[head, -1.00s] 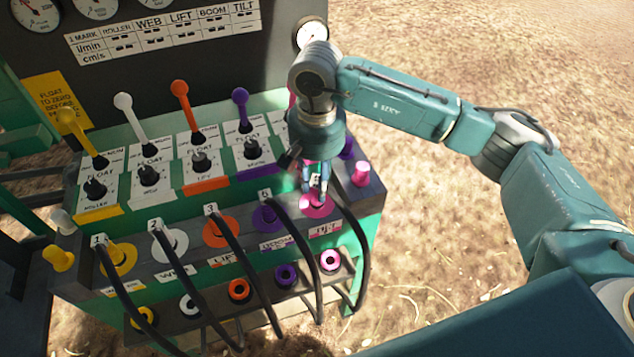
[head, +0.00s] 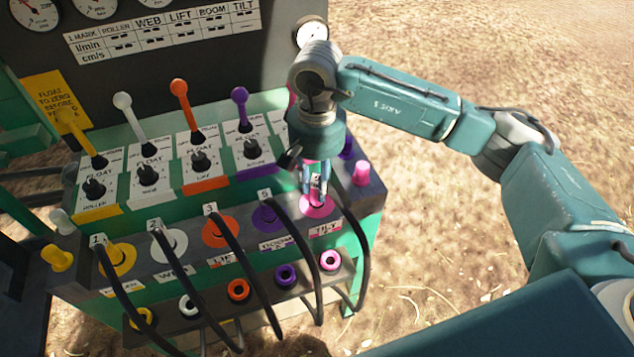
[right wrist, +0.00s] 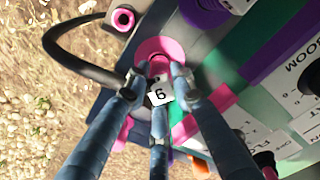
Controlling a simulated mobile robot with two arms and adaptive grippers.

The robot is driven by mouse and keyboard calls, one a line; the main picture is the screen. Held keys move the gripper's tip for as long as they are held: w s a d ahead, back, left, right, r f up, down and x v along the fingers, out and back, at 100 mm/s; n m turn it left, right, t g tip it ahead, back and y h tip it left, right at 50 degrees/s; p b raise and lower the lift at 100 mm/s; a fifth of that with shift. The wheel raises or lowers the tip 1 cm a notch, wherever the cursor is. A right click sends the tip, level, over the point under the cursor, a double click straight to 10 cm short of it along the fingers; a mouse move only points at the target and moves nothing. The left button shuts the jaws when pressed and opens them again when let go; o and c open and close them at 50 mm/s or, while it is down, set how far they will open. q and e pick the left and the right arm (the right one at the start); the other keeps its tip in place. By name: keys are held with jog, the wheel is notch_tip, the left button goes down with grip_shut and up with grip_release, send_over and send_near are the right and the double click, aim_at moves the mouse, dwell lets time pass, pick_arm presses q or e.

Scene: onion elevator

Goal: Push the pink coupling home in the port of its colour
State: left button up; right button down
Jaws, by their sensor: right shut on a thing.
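My right gripper (head: 317,188) is shut on the pink coupling at the pink port (head: 318,210) marked TILT, at the right end of the port row. In the right wrist view the fingers (right wrist: 158,82) close around the coupling (right wrist: 158,68), in front of the round pink port flange (right wrist: 160,47). A white number tag (right wrist: 160,92) hangs between the fingers. A black hose (right wrist: 55,55) curves away from the coupling. The fingers hide most of the coupling, so I cannot tell how deep it sits. My left gripper is out of view.
Yellow (head: 118,258), white (head: 170,245), orange (head: 220,232) and purple (head: 268,217) ports stand left in the row, with black hoses hanging. A lower rail (head: 210,302) holds coloured rings. Levers (head: 182,95) stand behind. A pink peg (head: 361,173) is close right of the gripper.

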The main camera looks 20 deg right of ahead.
jog(key=shift+f+b, duration=0.2)
jog(key=shift+b, duration=0.1)
dwell(0.9)
jog(key=c, duration=1)
grip_release()
jog(key=shift+r, duration=0.15)
jog(key=shift+r+p, duration=1.4)
jog(key=shift+r, duration=2.05)
